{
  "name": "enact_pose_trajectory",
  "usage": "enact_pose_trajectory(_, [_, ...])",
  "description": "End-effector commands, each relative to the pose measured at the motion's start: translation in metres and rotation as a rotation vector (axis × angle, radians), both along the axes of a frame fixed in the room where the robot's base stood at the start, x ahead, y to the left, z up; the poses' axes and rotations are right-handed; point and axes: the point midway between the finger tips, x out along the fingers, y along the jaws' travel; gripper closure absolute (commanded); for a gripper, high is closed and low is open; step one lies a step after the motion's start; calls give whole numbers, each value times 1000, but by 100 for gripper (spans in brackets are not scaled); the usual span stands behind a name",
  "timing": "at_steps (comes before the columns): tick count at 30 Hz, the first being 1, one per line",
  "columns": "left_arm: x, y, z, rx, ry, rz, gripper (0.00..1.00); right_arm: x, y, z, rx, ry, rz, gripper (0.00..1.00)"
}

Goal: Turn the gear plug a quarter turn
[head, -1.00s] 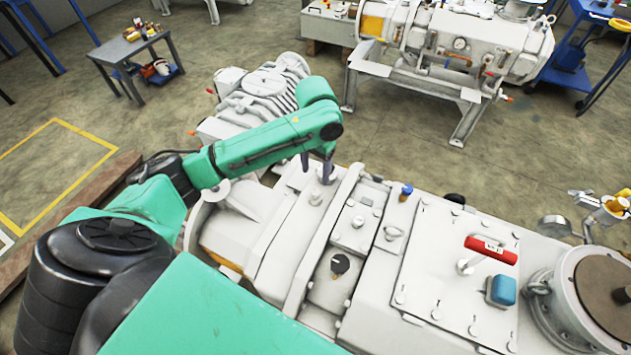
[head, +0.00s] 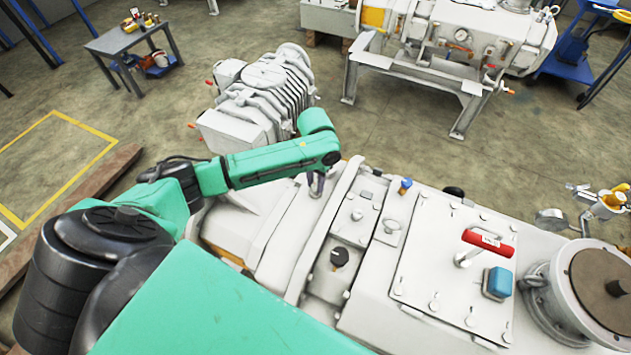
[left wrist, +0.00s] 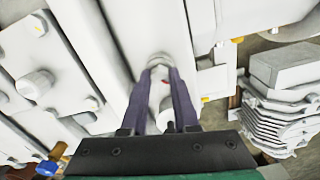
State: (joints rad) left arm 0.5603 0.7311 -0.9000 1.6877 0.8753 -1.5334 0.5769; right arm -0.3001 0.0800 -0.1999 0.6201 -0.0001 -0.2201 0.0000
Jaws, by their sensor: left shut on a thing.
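The gear plug is a pale plug on the white casing of the vacuum pump. In the left wrist view the gear plug (left wrist: 161,98) stands between the two dark fingers of my left gripper (left wrist: 160,68), which are shut on it. In the head view my left gripper (head: 316,184) points down at the casing beside a raised rib, and the fingers largely hide the plug. My right gripper is in neither current view.
A grey ribbed unit (head: 262,95) stands behind. A small table (head: 130,42) is at the far left.

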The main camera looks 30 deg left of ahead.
Motion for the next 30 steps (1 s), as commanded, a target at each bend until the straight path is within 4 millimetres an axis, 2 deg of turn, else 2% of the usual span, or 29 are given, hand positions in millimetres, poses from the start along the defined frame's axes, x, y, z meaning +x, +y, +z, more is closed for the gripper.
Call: enact_pose_trajectory(30, [0, 0, 3, 0, -1, 450, 100, 0, 0, 51, 0, 0, 0, 50])
